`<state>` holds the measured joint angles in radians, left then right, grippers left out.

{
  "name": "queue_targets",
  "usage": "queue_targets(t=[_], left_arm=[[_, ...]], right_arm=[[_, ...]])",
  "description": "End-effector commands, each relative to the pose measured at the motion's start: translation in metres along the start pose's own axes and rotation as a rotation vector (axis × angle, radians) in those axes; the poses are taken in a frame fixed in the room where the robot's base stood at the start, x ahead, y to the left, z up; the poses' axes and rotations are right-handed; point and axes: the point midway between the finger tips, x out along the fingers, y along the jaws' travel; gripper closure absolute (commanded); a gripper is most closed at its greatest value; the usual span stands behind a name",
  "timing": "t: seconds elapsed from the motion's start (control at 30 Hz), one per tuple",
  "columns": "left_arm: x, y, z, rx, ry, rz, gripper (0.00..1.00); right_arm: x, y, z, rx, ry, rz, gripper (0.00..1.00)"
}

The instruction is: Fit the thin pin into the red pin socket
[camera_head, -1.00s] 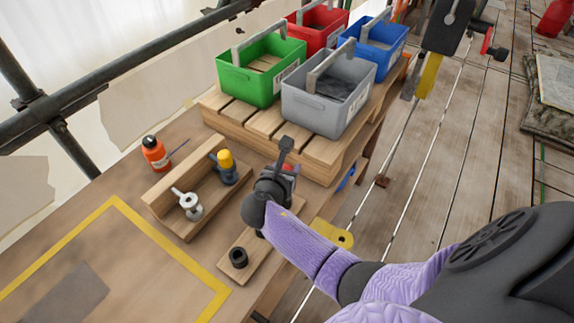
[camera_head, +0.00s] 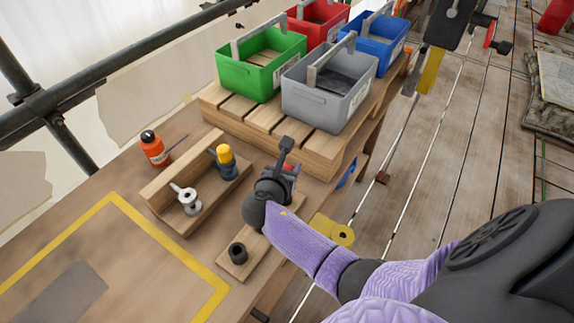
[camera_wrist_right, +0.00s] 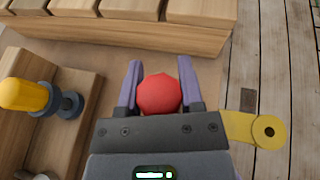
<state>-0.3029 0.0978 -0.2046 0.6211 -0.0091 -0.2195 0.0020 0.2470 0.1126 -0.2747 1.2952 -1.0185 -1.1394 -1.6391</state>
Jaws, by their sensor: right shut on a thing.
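My right gripper (camera_head: 282,178) is above the far end of a narrow wooden board (camera_head: 262,250). It is shut on a piece with a rounded red head (camera_wrist_right: 159,94). In the right wrist view the red head sits between the two purple-grey fingers. The shaft of this piece is hidden below the head, so I cannot tell whether it is a thin pin or touches anything. A black ring-shaped socket (camera_head: 237,253) stands on the near end of the board. No red socket is clearly visible; the board's far end is hidden by my gripper and arm. My left gripper is not in view.
A wooden tray (camera_head: 167,205) holds a yellow-topped piece (camera_head: 224,156) and a pale grey piece (camera_head: 187,200). An orange bottle (camera_head: 153,148) stands behind it. A pallet (camera_head: 307,150) with several bins is beyond my gripper.

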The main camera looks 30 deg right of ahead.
Motion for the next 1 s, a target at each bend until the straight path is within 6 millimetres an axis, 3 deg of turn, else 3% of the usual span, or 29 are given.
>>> queue_targets(t=[1.0], left_arm=[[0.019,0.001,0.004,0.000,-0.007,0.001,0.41]], right_arm=[[0.010,0.000,-0.024,0.000,-0.001,0.000,1.00]])
